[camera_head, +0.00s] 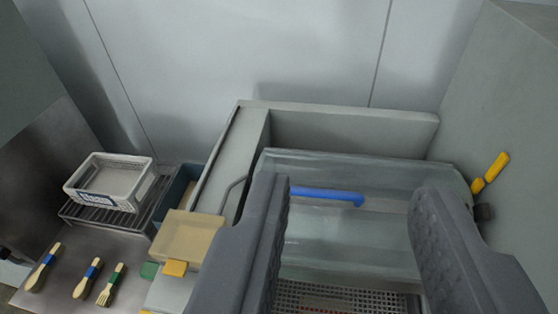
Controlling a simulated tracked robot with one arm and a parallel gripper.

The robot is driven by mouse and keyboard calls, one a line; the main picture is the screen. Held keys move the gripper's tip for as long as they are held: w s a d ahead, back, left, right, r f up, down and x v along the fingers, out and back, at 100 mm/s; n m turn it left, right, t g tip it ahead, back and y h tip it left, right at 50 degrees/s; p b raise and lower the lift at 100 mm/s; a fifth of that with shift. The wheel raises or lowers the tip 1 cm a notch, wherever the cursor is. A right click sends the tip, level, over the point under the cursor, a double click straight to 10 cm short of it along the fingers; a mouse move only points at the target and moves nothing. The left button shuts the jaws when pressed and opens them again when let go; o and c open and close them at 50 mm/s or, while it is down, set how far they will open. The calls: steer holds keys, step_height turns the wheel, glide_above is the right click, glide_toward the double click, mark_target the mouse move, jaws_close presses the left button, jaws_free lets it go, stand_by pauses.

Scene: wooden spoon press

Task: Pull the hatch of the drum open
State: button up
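The drum's hatch (345,235) is a curved, see-through panel in the middle right of the view. A blue bar handle (328,195) runs across its upper part. The hatch appears closed, with a perforated metal surface (335,298) showing at its lower edge. My gripper (345,200) is open, with one dark grey finger on each side of the view. The left finger overlaps the left end of the blue handle in the picture. I cannot tell whether it touches it. Nothing is held between the fingers.
A yellow lever (490,172) sits on the grey wall at the right. At the left are a white crate (110,181) on a rack, several wooden utensils on a metal surface (70,270), and a tan box (185,240) with a yellow tab.

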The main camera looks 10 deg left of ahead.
steer(key=shift+w+d, duration=0.2)
steer(key=shift+w, duration=0.15)
